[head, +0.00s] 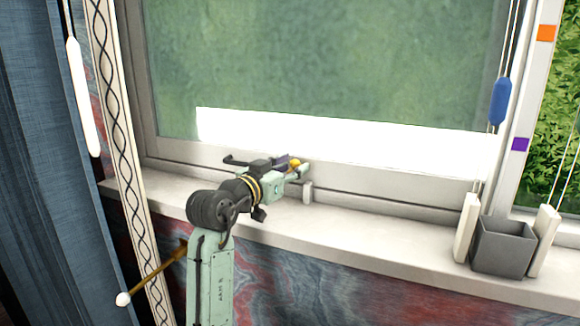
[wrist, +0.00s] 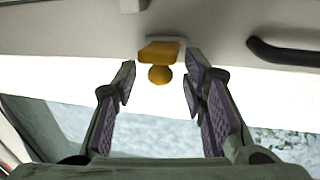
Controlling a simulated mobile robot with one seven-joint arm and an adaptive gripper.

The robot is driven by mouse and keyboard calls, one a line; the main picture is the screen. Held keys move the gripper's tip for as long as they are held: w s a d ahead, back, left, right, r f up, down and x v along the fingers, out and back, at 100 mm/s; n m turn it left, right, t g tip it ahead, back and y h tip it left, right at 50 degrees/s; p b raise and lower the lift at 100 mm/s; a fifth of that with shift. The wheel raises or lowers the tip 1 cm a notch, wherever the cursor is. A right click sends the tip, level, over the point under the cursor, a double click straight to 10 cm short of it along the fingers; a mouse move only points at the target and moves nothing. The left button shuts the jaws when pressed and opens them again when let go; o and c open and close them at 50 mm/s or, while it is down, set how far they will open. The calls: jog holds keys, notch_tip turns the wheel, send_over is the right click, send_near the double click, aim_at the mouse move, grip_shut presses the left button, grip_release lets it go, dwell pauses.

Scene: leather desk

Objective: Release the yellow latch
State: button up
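The yellow latch (wrist: 160,52) sits on a small pale plate on the window frame at the top middle of the wrist view. Its round knob (wrist: 160,75) points toward my gripper (wrist: 159,88). My gripper is open, with one finger on each side of the knob. I see a gap between each fingertip and the knob, and nothing is gripped. In the head view, my gripper (head: 297,170) is at the lower window frame, and a bit of the yellow latch (head: 295,163) shows there. My gripper hides most of the latch in that view.
A black handle (wrist: 285,52) is on the frame beside the latch in the wrist view. The windowsill (head: 380,229) runs below the frame. A grey square cup (head: 503,247) stands at its right. A blue cord pull (head: 500,101) hangs at right; a blue curtain (head: 40,180) hangs at left.

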jog(key=shift+c, duration=0.3)
grip_shut()
jog(key=shift+d+r+g+p, duration=0.1)
jog(key=shift+r+g+p, duration=0.3)
jog(key=shift+p, duration=0.55)
jog(key=shift+r+y+p, duration=0.1)
jog(key=shift+y+p, duration=0.2)
jog(key=shift+p, duration=0.35)
jog(key=shift+w, duration=0.1)
jog(key=shift+f, duration=0.2)
jog(key=shift+o, duration=0.3)
grip_release()
